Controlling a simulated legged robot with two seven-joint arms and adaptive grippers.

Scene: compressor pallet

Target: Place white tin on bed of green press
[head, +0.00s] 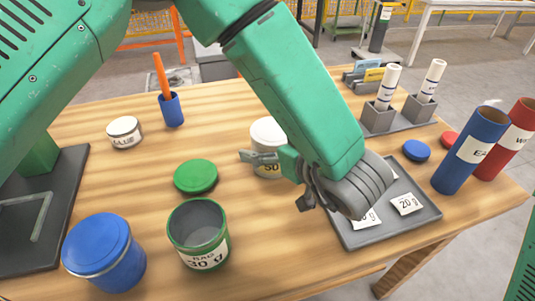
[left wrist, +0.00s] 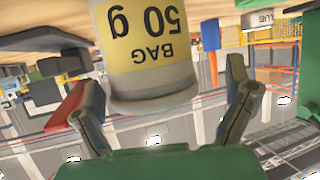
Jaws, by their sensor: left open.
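A white tin with a yellow "BAG 50 g" label (head: 267,132) stands upright on the table; it also shows upside down in the left wrist view (left wrist: 150,45). My left gripper (head: 262,160) is open at this tin. In the left wrist view the tin is between its two spread fingers, with gaps on both sides. My forearm hides part of the tin's right side in the head view. A green post (head: 38,155) on a dark base plate (head: 40,225) at the left looks like the press; its upper part is hidden or unclear. My right gripper is not seen.
Near the gripper are a green lid (head: 196,176), an open green tin (head: 198,235) and a blue tin (head: 105,255). A white glue tin (head: 124,132) and a blue cup (head: 171,110) stand farther back. A grey tray (head: 420,222) with packets lies right, beside blue (head: 470,150) and red (head: 506,140) tubes.

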